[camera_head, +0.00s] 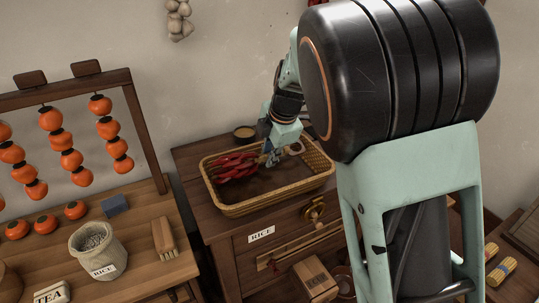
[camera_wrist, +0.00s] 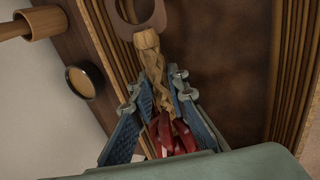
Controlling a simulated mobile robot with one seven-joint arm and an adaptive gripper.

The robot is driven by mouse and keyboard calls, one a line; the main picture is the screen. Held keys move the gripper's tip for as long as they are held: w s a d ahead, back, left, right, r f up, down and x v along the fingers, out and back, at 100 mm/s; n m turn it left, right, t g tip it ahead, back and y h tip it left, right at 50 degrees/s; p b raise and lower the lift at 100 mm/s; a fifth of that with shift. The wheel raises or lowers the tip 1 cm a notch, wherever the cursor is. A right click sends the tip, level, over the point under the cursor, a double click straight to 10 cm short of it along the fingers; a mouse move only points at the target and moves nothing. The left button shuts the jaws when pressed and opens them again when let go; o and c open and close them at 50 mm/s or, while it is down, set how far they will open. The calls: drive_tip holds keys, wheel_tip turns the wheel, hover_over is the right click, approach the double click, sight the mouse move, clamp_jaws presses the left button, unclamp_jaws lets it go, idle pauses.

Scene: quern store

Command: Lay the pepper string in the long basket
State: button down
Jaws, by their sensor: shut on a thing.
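The pepper string is a bunch of red peppers (camera_head: 236,167) on a tan braided cord (camera_wrist: 154,65) that ends in a ring (camera_wrist: 158,18). In the head view the peppers are inside the long basket (camera_head: 262,207), toward its left part. The basket is a woven tan tray on a dark wooden chest, and its wall also shows in the wrist view (camera_wrist: 290,70). My gripper (camera_head: 270,153) is over the basket's back part. In the wrist view its blue-padded fingers (camera_wrist: 163,105) are shut on the string where braid and red peppers meet. Whether the peppers rest on the basket floor is hard to tell.
A small dark-rimmed bowl (camera_head: 244,132) stands behind the basket. The chest (camera_head: 220,237) has a drawer labelled RICE. On the left table are a RICE sack (camera_head: 98,247), a brush (camera_head: 164,238), a blue block (camera_head: 115,205) and a rack of hanging orange fruit (camera_head: 61,140).

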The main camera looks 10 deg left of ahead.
drive_tip(key=c, duration=1.2)
unclamp_jaws()
drive_tip(key=p+v, duration=0.1)
drive_tip(key=v, duration=0.2)
drive_tip(key=p+v, duration=0.1)
drive_tip(key=v, duration=0.2)
drive_tip(key=p+v, duration=0.2)
drive_tip(key=v, duration=0.1)
drive_tip(key=shift+w+a+r, duration=0.2)
drive_tip(key=shift+w+r, duration=0.1)
drive_tip(key=shift+r, duration=0.3)
idle(0.8)
drive_tip(key=shift+d, duration=0.1)
